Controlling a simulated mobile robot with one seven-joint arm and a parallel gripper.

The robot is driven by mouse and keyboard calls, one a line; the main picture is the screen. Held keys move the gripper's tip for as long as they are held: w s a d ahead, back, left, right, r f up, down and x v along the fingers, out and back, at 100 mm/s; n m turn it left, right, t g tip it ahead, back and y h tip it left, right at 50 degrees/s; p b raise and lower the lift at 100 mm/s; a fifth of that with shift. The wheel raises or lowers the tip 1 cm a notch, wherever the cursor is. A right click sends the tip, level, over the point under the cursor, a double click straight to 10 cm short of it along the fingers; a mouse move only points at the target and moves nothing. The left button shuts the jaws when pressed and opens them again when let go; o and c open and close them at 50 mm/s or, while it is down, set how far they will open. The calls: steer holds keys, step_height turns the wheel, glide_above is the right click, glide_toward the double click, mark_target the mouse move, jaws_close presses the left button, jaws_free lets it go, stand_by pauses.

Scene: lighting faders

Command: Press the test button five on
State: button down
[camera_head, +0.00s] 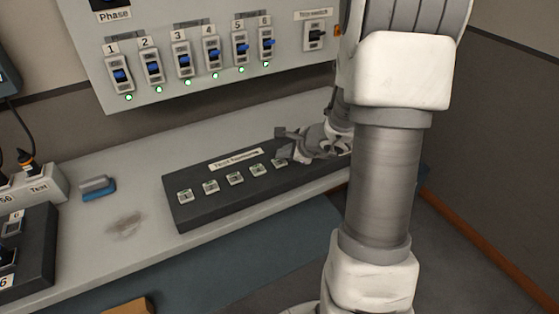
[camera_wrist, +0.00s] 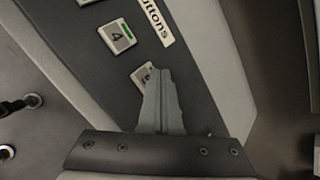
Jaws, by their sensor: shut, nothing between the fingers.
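The test button box (camera_head: 200,215) is a long dark grey panel on the bench with a row of small pale square buttons and a "Test buttons" label. Button four (camera_head: 258,169) shows clear in the head view, and in the wrist view button four (camera_wrist: 117,36) has a green strip. Button five (camera_wrist: 140,74) is partly covered by my fingers in the wrist view; its number is mostly hidden. My gripper (camera_wrist: 153,72) is shut and empty, its tips over or at button five. Contact cannot be told. In the head view my gripper (camera_head: 290,156) is over the box's right part, hiding it.
A wall panel (camera_head: 160,95) with numbered blue faders and lit green lamps stands behind the bench. A blue-grey block (camera_head: 98,188) lies on the bench at left, near a white socket strip (camera_head: 40,187). The bench between block and button box is clear, with a dark smudge.

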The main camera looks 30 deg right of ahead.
mark_target(283, 163)
steer(key=shift+f, duration=0.15)
steer(key=shift+f+b, duration=0.35)
steer(key=shift+b, duration=0.4)
steer(key=shift+r, duration=0.5)
steer(key=shift+r+p, duration=2.4)
steer(key=shift+r, duration=0.6)
